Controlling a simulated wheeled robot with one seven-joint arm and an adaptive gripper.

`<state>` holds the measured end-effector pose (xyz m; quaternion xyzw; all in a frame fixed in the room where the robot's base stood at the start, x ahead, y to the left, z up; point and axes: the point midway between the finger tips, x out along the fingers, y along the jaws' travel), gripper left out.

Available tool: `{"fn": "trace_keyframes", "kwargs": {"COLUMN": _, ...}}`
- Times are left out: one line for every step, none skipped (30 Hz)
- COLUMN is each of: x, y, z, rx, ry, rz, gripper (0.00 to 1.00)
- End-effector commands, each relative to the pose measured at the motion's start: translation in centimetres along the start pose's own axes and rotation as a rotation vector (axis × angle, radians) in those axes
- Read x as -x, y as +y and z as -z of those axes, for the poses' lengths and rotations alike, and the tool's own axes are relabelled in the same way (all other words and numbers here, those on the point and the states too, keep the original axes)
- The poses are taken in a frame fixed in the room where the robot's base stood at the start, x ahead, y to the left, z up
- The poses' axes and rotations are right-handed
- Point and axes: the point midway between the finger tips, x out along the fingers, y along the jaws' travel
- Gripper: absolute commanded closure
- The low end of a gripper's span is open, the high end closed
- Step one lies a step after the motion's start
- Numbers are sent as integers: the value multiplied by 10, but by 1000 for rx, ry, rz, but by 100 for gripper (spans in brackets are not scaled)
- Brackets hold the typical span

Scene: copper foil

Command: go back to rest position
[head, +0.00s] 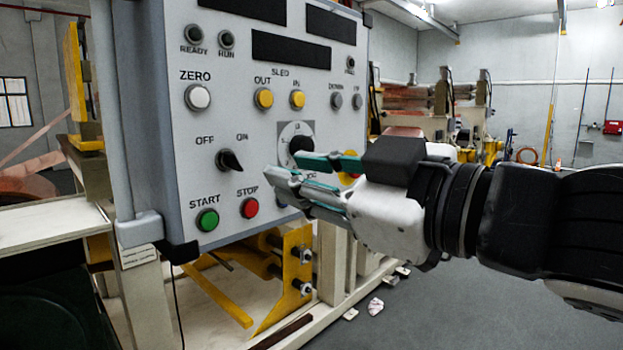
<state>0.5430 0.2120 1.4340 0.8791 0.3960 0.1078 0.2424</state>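My gripper (292,170) is in front of the lower right part of a grey control panel (225,110). Its teal-lined fingers point left toward the panel and are apart, with nothing seen between them. A round dial with a black knob (300,145) shows just above the fingertips. The gripper partly hides the area to the right of the dial, including a yellow and red control. I cannot tell whether a fingertip touches the panel. My arm reaches in from the right edge of the picture.
The panel also bears a black OFF/ON switch (229,160), a green START button (207,220), a red STOP button (249,208) and a white ZERO button (198,97). A yellow bracket (292,275) stands below. Open grey floor (450,310) lies at the lower right.

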Motion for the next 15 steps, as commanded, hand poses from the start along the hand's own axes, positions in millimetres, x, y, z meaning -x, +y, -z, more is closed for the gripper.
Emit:
{"fn": "trace_keyframes", "kwargs": {"x": 1, "y": 5, "z": -3, "rx": -5, "ry": -14, "rz": -20, "gripper": 76}}
{"fn": "trace_keyframes", "kwargs": {"x": 2, "y": 10, "z": -7, "rx": -10, "ry": -31, "rz": -39, "gripper": 76}}
{"fn": "trace_keyframes", "kwargs": {"x": 5, "y": 19, "z": -15, "rx": -22, "ry": -62, "rz": -76, "gripper": 76}}
{"fn": "trace_keyframes", "kwargs": {"x": 8, "y": 27, "z": -22, "rx": -34, "ry": -93, "rz": -111, "gripper": 76}}
{"fn": "trace_keyframes", "kwargs": {"x": 12, "y": 36, "z": -31, "rx": -48, "ry": -130, "rz": -150, "gripper": 76}}
{"fn": "trace_keyframes", "kwargs": {"x": 19, "y": 49, "z": -45, "rx": -73, "ry": -189, "rz": -209, "gripper": 76}}
{"fn": "trace_keyframes", "kwargs": {"x": 27, "y": 58, "z": -57, "rx": -95, "ry": -239, "rz": -255, "gripper": 76}}
{"fn": "trace_keyframes", "kwargs": {"x": 36, "y": 67, "z": -70, "rx": -123, "ry": -293, "rz": -302, "gripper": 76}}
{"fn": "trace_keyframes", "kwargs": {"x": 49, "y": 77, "z": -88, "rx": -162, "ry": -369, "rz": -362, "gripper": 76}}
{"fn": "trace_keyframes", "kwargs": {"x": 60, "y": 82, "z": -102, "rx": -193, "ry": -428, "rz": -402, "gripper": 76}}
{"fn": "trace_keyframes", "kwargs": {"x": 72, "y": 86, "z": -115, "rx": -228, "ry": -486, "rz": -438, "gripper": 76}}
{"fn": "trace_keyframes", "kwargs": {"x": 88, "y": 87, "z": -132, "rx": -275, "ry": -564, "rz": -480, "gripper": 76}}
{"fn": "trace_keyframes", "kwargs": {"x": 100, "y": 86, "z": -144, "rx": -311, "ry": -622, "rz": -506, "gripper": 76}}
{"fn": "trace_keyframes", "kwargs": {"x": 112, "y": 84, "z": -156, "rx": -353, "ry": -679, "rz": -529, "gripper": 76}}
{"fn": "trace_keyframes", "kwargs": {"x": 128, "y": 78, "z": -170, "rx": -409, "ry": -755, "rz": -553, "gripper": 76}}
